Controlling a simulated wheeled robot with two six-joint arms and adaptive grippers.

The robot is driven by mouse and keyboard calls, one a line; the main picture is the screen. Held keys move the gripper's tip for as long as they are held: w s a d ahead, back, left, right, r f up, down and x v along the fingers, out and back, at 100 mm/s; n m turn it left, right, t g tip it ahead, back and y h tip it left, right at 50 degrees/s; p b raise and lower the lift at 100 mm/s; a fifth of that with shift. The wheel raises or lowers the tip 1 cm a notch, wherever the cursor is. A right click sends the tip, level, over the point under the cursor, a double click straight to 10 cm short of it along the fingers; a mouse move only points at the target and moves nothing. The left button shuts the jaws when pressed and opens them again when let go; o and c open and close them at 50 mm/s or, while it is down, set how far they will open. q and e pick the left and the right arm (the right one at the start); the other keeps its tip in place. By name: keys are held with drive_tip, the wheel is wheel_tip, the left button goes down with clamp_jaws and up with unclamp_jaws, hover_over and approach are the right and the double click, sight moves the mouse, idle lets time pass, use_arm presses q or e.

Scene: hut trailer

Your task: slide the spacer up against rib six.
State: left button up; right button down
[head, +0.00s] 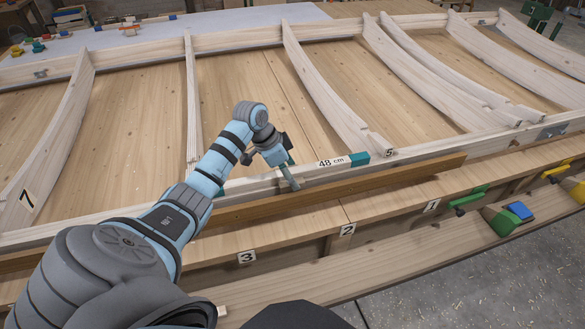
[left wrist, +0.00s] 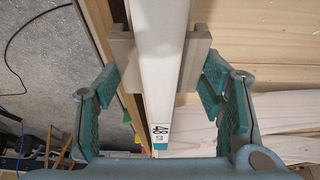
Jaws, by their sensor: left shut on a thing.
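The spacer (head: 304,168) is a long pale bar marked "48 cm" with a teal end; it lies along the front rail (head: 440,141). In the left wrist view the spacer (left wrist: 160,70) runs between my fingers. My left gripper (head: 292,180) is shut on it, left of the label; it also shows in the left wrist view (left wrist: 160,75). The teal end is close to the foot of rib five (head: 325,95), with a small gap.
Rib seven (head: 45,150) stands at the left, and more ribs (head: 420,75) stand right of rib five. A brown strip (head: 400,174) runs in front of the rail. Green (head: 468,198) and yellow (head: 555,173) clamps are at the right. The panel between ribs is bare.

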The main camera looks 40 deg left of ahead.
use_arm(q)
drive_tip(key=shift+s+a, duration=0.25)
drive_tip(key=shift+s, duration=0.15)
use_arm(e)
drive_tip(key=shift+s+r, duration=0.15)
drive_tip(key=shift+r, duration=0.1)
use_arm(q)
drive_tip(key=shift+w, duration=0.1)
drive_tip(key=o, duration=1.4)
drive_tip(key=shift+c, duration=0.2)
drive_tip(key=shift+r, duration=0.2)
drive_tip(key=v, duration=1.1)
drive_tip(key=shift+s+r, duration=0.2)
drive_tip(key=shift+r, duration=0.05)
drive_tip(key=shift+a, duration=0.15)
